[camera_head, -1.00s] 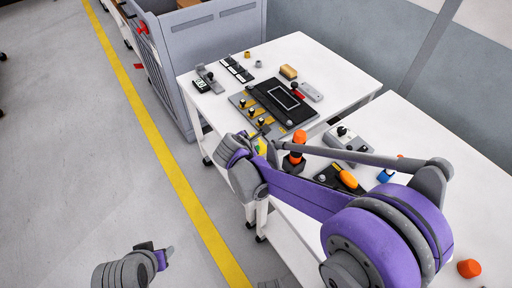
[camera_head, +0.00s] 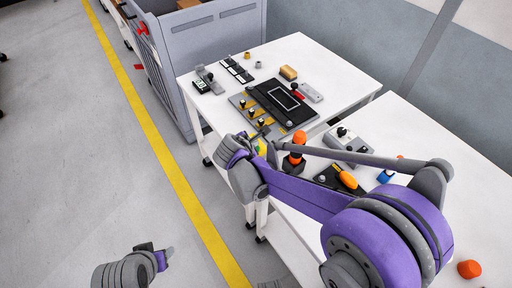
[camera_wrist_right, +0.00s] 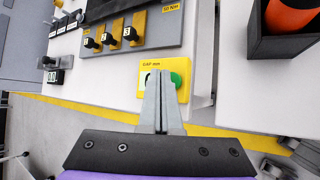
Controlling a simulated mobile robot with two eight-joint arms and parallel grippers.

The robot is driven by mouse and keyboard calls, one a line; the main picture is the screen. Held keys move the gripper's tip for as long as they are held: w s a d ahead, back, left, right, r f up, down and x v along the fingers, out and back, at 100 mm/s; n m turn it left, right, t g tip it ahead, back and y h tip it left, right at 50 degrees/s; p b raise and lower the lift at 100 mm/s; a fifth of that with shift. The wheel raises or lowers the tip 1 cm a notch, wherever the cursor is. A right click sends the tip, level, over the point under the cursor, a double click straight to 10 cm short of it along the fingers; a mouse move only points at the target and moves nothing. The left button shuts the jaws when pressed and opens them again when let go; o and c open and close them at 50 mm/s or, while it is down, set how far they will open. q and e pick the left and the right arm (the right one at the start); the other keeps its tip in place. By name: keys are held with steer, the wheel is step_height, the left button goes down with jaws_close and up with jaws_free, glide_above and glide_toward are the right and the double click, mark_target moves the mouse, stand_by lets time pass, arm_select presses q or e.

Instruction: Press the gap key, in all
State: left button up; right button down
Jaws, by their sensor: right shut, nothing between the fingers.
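A yellow panel (camera_wrist_right: 174,92) marked "GAP mm" sits on the front edge of the white table in the right wrist view. It carries a green round key (camera_wrist_right: 177,80), partly covered by my fingers, and a pale part at its left. My right gripper (camera_wrist_right: 162,74) is shut and empty, its fingertips in front of the panel's middle, just left of the visible green. I cannot tell whether they touch it. In the head view the right gripper (camera_head: 265,143) is at the table's near edge. My left gripper (camera_head: 168,252) is low at the left, over the floor, far from the table.
A grey board (camera_wrist_right: 140,35) with several black knobs lies just beyond the panel. A dark holder with an orange-topped piece (camera_wrist_right: 290,15) stands to its right. A second white table (camera_head: 435,135) holds other devices. The floor at the left is clear.

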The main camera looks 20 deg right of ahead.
stand_by(0.7)
steer(key=shift+f+b, duration=0.4)
steer(key=shift+f, duration=0.05)
steer(key=shift+f+b, duration=0.4)
steer(key=shift+f, duration=0.15)
stand_by(0.5)
steer(key=shift+r, duration=0.1)
steer(key=shift+r+p, duration=0.7)
steer(key=shift+r, duration=0.2)
step_height(320, 180, up, 5)
steer(key=p, duration=0.3)
stand_by(0.9)
